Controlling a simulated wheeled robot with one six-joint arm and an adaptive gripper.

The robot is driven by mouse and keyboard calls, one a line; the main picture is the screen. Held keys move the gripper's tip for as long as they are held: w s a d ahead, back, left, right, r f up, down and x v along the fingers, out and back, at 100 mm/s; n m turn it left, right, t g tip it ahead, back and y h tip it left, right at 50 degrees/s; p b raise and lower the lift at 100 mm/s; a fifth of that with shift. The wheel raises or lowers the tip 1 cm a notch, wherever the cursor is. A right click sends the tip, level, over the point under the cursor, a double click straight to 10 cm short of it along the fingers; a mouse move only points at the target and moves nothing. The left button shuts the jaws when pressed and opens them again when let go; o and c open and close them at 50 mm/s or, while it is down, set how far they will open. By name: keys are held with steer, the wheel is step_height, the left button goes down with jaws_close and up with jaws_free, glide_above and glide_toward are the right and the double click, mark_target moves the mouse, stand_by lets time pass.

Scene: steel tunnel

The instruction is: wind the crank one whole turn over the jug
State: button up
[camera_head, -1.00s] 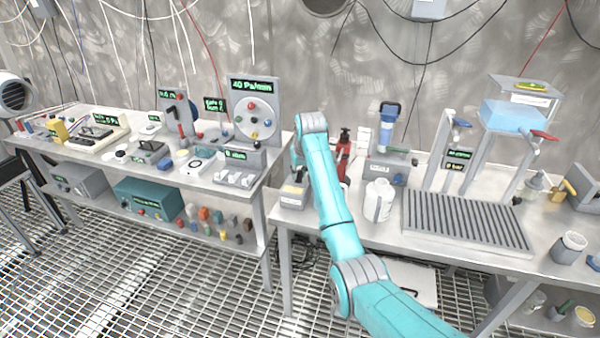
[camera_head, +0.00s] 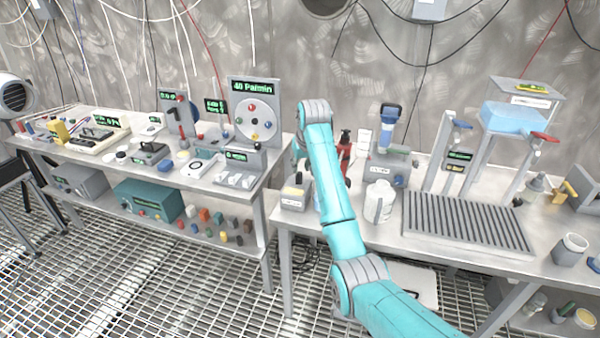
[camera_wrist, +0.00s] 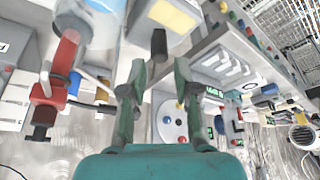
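My gripper (camera_wrist: 159,75) shows in the wrist view with its two fingers apart. A dark upright knob (camera_wrist: 158,42) lies in line with the gap between the fingertips, and I see no finger touching it. It appears to be the crank's handle, beside a grey box with a cream panel (camera_wrist: 175,14). That box (camera_head: 292,198) seems to be the one at the near left corner of the right table in the head view. A clear vessel with a blue rim (camera_wrist: 92,14), perhaps the jug, is cut off at the wrist view's top. In the head view my arm hides the fingers.
A white jar (camera_head: 379,203) and a ribbed grey tray (camera_head: 465,222) stand right of my arm. The left table holds a panel with a pegged wheel (camera_head: 254,121). A red-handled fitting (camera_wrist: 50,92) is left of my fingers.

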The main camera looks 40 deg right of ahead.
steer(key=v, duration=0.7)
steer(key=shift+s, duration=0.1)
